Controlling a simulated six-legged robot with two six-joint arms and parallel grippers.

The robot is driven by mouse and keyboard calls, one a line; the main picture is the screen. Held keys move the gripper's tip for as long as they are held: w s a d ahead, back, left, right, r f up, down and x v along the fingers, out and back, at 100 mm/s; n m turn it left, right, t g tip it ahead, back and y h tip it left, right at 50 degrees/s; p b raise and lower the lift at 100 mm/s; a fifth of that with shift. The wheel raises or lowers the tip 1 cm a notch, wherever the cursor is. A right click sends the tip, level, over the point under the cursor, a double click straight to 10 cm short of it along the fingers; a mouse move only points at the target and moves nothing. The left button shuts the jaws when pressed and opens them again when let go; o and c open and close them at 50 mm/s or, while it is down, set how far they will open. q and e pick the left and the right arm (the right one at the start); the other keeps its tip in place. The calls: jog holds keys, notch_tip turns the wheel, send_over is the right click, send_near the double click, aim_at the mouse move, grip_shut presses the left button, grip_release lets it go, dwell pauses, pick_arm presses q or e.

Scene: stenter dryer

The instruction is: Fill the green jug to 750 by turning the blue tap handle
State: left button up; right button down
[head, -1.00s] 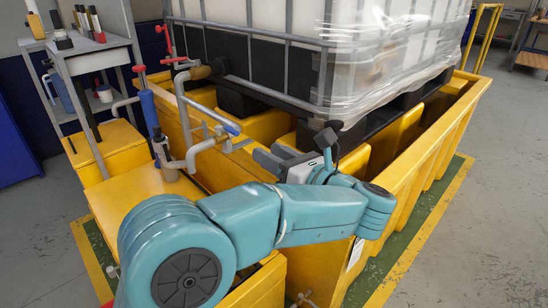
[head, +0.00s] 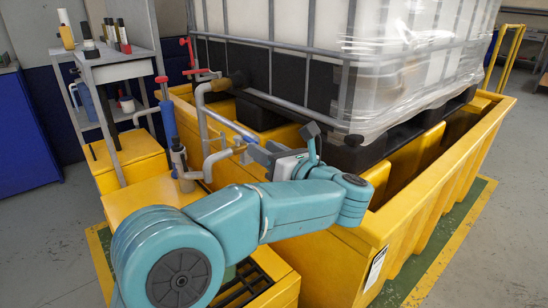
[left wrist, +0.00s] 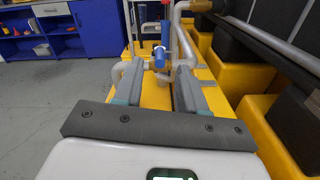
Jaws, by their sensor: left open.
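In the left wrist view, the blue handle (left wrist: 160,56) is centred just beyond and between the spread fingers of my left gripper (left wrist: 158,76). The left gripper is open, and I see nothing held in it. I cannot make out the green jug clearly in either view; my left arm covers part of the area below the pipes. My right gripper is not in view.
The white tank (head: 270,18) stands in a yellow bund (head: 425,205) on the right. A vertical blue cylinder (head: 168,118) and grey pipes (head: 201,115) crowd the handle. A grey shelf unit (head: 115,70) with bottles stands at left. Open floor lies far left.

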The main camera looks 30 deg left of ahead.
aim_at(246, 139)
pick_arm(q)
jog(key=shift+b+x, duration=0.4)
jog(key=shift+x, duration=3.15)
grip_shut()
